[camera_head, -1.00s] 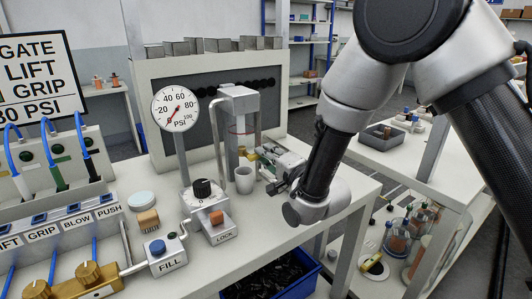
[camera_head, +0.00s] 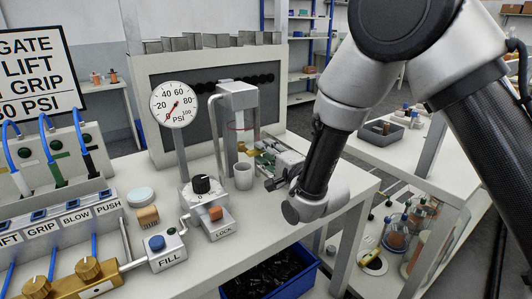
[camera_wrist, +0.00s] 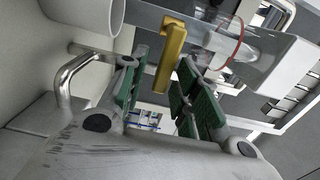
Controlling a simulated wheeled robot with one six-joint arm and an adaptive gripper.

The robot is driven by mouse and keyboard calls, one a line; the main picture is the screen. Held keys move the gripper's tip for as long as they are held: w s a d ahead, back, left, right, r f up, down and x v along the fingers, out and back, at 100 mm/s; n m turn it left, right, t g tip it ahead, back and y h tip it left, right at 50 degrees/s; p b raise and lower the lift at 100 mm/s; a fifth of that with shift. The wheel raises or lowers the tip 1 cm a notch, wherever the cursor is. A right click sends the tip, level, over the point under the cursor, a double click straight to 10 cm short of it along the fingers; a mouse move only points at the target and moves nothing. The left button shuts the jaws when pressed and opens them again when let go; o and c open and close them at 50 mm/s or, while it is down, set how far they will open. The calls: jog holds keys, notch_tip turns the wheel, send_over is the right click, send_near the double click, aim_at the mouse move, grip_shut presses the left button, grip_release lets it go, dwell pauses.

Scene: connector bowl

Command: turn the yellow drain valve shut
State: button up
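The yellow drain valve handle (camera_wrist: 172,55) shows in the wrist view as a flat bar below a clear, red-ringed tube. My gripper (camera_wrist: 158,82) is open, with green pads on both fingers. The bar's free end appears in the gap between the fingers, nearer the right one. I see space on both sides of it, and I cannot tell how deep between the pads it lies. In the head view my gripper (camera_head: 270,160) is beside the grey column (camera_head: 239,105), right of the white cup (camera_head: 243,176).
A bent metal pipe (camera_wrist: 66,85) and a white cylinder (camera_wrist: 85,12) are close on the left in the wrist view. A pressure gauge (camera_head: 174,105), a LOCK box (camera_head: 218,222) and a FILL box (camera_head: 166,251) stand left on the bench. A blue bin (camera_head: 270,277) is below.

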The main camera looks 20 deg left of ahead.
jog(key=v, duration=0.7)
jog(key=shift+s+d, duration=0.15)
jog(key=shift+d, duration=0.05)
